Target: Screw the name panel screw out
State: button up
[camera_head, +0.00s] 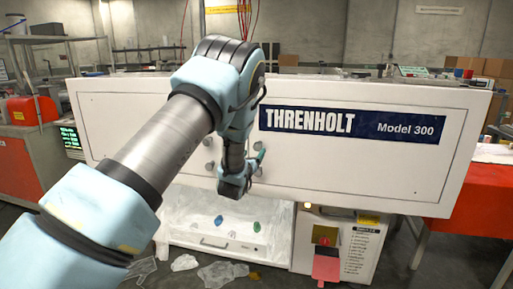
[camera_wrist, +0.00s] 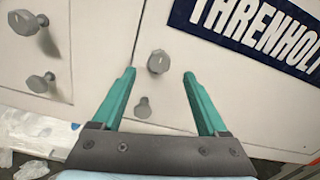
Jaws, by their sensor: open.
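The white machine front (camera_head: 130,125) bears a dark blue THRENHOLT Model 300 name plate (camera_head: 350,125). In the wrist view, a grey screw (camera_wrist: 158,62) with a broad head sticks out of the panel (camera_wrist: 205,55) with the name plate (camera_wrist: 255,30), just right of a seam. My gripper (camera_wrist: 159,74) is open, its teal fingers apart and empty. The screw shows between the fingertips, apparently beyond them; contact is not visible. In the head view my gripper (camera_head: 259,160) is before the panel, left of and below the name plate.
Two more grey screws, upper (camera_wrist: 27,22) and lower (camera_wrist: 40,82), stick out left of the seam. A grey rounded shape (camera_wrist: 143,107) lies below the central screw. Under the panel are an open white bay (camera_head: 185,215) and a control box (camera_head: 358,250). A red table (camera_head: 455,190) stands right.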

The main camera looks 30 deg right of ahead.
aim_at(257, 147)
jog(key=p+x, duration=0.1)
jog(key=x, duration=0.5)
jog(key=shift+a, duration=0.1)
grip_shut()
dwell(0.5)
